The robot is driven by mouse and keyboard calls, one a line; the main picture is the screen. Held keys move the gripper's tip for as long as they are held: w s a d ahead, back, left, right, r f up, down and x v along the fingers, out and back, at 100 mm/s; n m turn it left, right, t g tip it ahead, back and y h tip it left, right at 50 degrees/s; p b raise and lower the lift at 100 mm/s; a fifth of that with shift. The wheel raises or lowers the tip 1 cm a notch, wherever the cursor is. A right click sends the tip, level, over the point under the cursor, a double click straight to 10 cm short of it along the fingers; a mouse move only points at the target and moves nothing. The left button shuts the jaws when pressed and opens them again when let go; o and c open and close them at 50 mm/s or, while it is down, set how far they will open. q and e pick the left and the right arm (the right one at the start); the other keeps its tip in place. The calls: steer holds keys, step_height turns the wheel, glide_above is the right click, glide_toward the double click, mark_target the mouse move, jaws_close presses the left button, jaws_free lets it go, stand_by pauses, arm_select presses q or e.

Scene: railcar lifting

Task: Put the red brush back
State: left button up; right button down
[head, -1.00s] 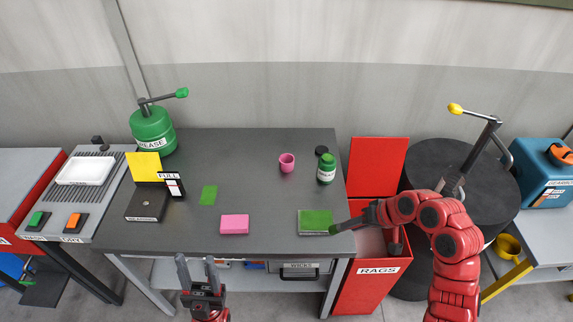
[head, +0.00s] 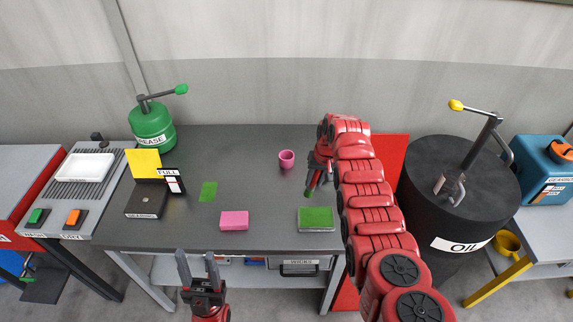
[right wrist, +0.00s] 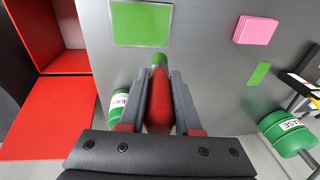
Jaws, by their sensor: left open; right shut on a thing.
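My right gripper (head: 313,186) is shut on the red brush (right wrist: 158,104), above the right part of the grey table. In the right wrist view the brush's red body lies between the fingers (right wrist: 159,82), with a green end (right wrist: 159,60) beyond them. In the head view only the green end (head: 308,194) shows clearly, below the fingers. A pink cup (head: 286,160) stands on the table left of this gripper. A green pad (head: 317,217) on a grey base lies nearer the front edge. My left gripper (head: 197,265) is open and empty in front of the table.
A pink block (head: 234,220) and a flat green patch (head: 208,192) lie on the table (head: 250,190). A green labelled jar (right wrist: 117,104) stands near my right gripper; my arm hides it in the head view. A black OIL drum (head: 440,215) stands right.

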steer(key=shift+n+g+h, duration=0.4)
steer(key=shift+n, duration=0.4)
steer(key=a, duration=0.1)
steer(key=s+a, duration=0.1)
steer(key=a, duration=0.2)
steer(key=shift+s+a+f, duration=0.15)
steer(key=shift+s, duration=0.2)
steer(key=shift+a, duration=0.1)
steer(key=a, duration=0.1)
steer(key=s+a+n, duration=0.1)
steer(key=shift+s+a+n+h, duration=0.3)
steer(key=shift+s+a+r, duration=0.1)
steer(key=shift+a+r, duration=0.15)
steer(key=shift+r, duration=0.05)
